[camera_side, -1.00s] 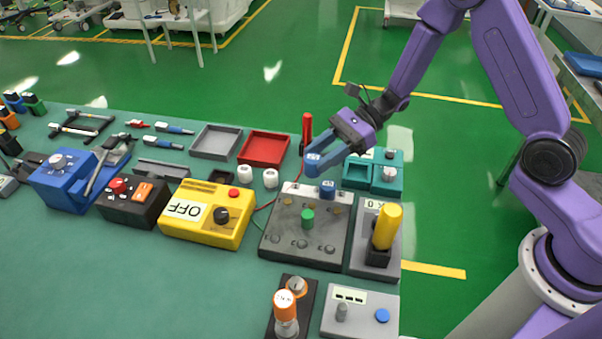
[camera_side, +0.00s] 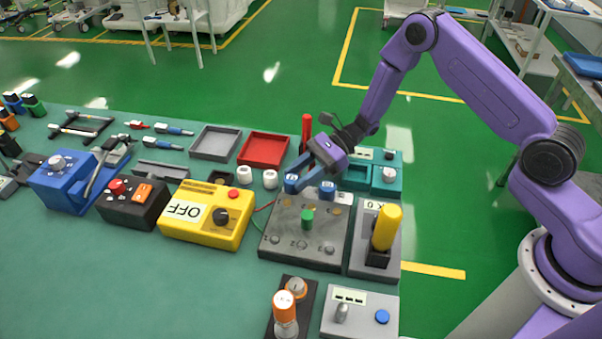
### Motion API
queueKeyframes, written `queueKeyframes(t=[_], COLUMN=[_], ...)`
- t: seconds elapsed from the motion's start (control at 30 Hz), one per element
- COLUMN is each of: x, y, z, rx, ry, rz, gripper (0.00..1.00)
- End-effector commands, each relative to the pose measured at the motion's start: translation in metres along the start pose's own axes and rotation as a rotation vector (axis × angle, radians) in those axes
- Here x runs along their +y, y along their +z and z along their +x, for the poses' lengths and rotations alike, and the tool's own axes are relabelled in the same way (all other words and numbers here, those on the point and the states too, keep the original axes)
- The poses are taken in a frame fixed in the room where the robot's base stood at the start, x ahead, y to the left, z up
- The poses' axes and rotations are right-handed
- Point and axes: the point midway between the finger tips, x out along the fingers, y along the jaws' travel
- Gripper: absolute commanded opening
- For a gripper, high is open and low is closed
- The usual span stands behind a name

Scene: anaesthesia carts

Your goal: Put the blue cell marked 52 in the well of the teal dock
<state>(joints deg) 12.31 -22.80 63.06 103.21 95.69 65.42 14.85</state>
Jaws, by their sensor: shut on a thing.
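My gripper (camera_side: 296,183) is shut on a blue cell (camera_side: 291,183) with a pale mark on top, at the back left corner of the dark grey block. A second blue cell (camera_side: 327,188) sits at the back of that block, to the right. The numbers on both are too small to read, so I cannot tell which is 52. The teal dock (camera_side: 398,158) stands behind and to the right of the gripper. Its dark rectangular well (camera_side: 356,174) looks empty, partly close behind my wrist. I cannot tell whether the held cell touches the block.
The dark grey block (camera_side: 275,241) has a green peg (camera_side: 307,219). A grey unit with a yellow handle (camera_side: 387,226) stands to its right. A red upright handle (camera_side: 306,128) and a red tray (camera_side: 264,148) are behind. A yellow OFF box (camera_side: 208,213) is left.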

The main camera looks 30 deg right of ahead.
Motion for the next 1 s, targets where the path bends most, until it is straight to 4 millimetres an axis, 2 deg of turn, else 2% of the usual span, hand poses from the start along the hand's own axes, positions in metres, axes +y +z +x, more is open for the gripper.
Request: queueKeyframes(t=[0.33, 0.37, 0.4, 0.43, 0.87, 1.0], x=[0.000, 0.000, 0.000, 0.000, 0.000, -0.001], y=[-0.004, -0.004, -0.004, -0.004, -0.004, -0.004], z=[0.001, 0.001, 0.001, 0.001, 0.000, -0.021], rx=[-0.001, 0.000, 0.000, 0.000, 0.000, 0.000], ry=[-0.001, -0.001, -0.001, -0.001, -0.002, -0.005], rz=[0.000, -0.001, -0.001, -0.001, 0.000, 0.002], gripper=[0.09, 0.47, 0.60, 0.66, 0.66, 0.66])
